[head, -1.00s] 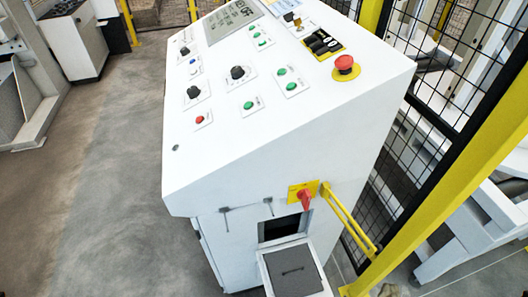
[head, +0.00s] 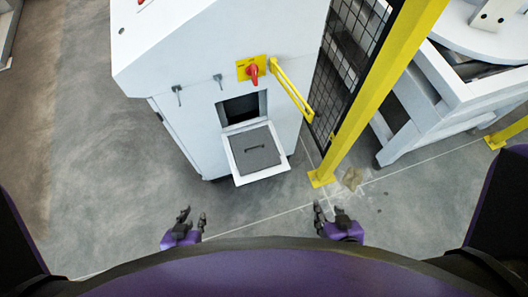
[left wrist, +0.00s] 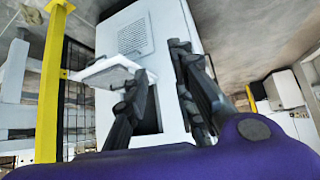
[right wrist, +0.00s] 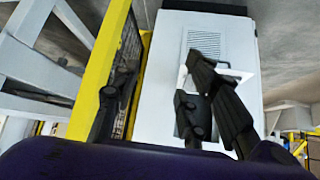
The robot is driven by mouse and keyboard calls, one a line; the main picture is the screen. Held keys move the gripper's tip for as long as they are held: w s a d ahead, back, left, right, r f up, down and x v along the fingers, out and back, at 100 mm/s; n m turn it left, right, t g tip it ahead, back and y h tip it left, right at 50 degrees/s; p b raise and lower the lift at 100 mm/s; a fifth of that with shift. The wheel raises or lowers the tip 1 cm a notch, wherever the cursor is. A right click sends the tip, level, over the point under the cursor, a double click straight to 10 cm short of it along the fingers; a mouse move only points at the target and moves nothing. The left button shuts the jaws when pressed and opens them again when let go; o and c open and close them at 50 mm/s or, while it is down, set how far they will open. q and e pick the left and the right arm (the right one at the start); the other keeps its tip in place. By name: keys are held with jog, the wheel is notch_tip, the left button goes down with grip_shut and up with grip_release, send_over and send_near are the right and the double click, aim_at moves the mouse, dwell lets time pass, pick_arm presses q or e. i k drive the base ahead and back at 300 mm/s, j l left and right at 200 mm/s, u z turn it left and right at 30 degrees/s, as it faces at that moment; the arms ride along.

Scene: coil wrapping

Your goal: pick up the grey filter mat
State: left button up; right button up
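The grey filter mat (head: 255,149) is a flat dark square with a small black handle on top. It lies on a white open flap (head: 282,170) that sticks out below a dark opening (head: 240,110) in the white cabinet. My left gripper (head: 193,216) is open and empty, below and left of the flap in the head view. My right gripper (head: 329,211) is open and empty, below and right of it. Both are apart from the mat. The left wrist view shows the flap (left wrist: 103,72) beyond the fingers; the mat's top cannot be made out there.
The white cabinet (head: 190,70) carries a red switch (head: 253,73) above the opening. A yellow bar (head: 290,90) juts out right of it. A yellow post (head: 365,95) with a mesh fence stands to the right. The floor left of the flap is clear.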

aim_at(254, 150)
jog(key=i+l, duration=0.1)
jog(key=l, duration=0.35)
jog(key=i+l, duration=0.1)
jog(key=l, duration=0.3)
jog(key=i+l, duration=0.15)
jog(key=l, duration=0.3)
jog(key=l+u, duration=0.75)
jog(key=u, duration=0.95)
jog(key=i+l, duration=0.05)
